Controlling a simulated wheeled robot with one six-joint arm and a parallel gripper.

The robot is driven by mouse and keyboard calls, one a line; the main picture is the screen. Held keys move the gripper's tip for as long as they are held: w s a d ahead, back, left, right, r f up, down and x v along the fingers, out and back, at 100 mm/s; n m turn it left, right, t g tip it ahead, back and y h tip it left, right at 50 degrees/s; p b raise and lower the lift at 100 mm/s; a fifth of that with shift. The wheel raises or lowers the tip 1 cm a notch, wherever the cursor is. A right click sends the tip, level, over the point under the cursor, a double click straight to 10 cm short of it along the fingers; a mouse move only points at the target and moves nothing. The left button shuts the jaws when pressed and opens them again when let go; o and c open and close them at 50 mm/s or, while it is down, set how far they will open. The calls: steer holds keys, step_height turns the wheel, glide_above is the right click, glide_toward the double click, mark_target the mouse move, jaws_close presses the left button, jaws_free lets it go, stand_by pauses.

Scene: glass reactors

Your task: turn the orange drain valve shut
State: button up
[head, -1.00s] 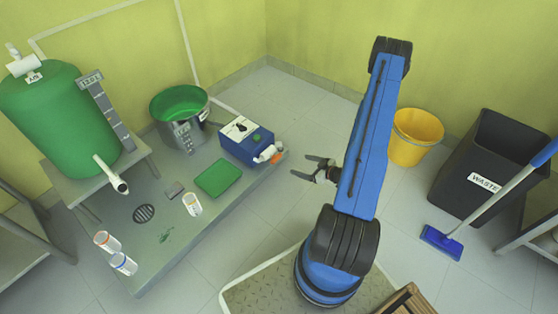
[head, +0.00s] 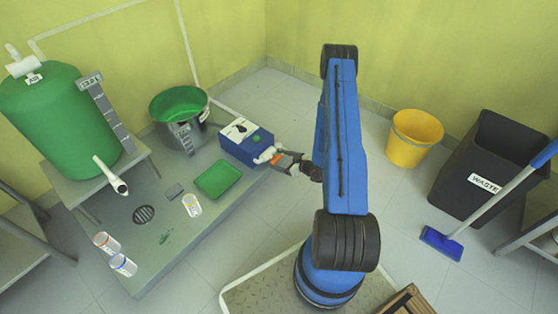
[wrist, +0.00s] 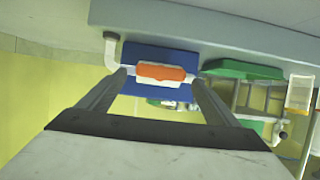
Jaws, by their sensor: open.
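The orange drain valve (wrist: 161,73) is a short orange handle with a white part against the blue box. In the wrist view it lies across the gap between my fingertips, with the blue box (wrist: 160,55) behind it. In the head view the orange valve (head: 277,158) sits at the right end of the blue box (head: 247,142), beside a white pipe fitting (head: 265,155). My gripper (head: 284,163) is open at the valve, with its fingers at either side. I cannot tell whether the fingers touch the handle.
A green tray (head: 219,179) and a small cup (head: 192,205) are on the grey platform (head: 185,240) nearby. A yellow bucket (head: 413,140) and black waste bin (head: 480,175) stand on the floor at right.

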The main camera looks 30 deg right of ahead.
steer(key=shift+x, duration=0.8)
steer(key=c, duration=1.1)
steer(key=shift+o, duration=0.2)
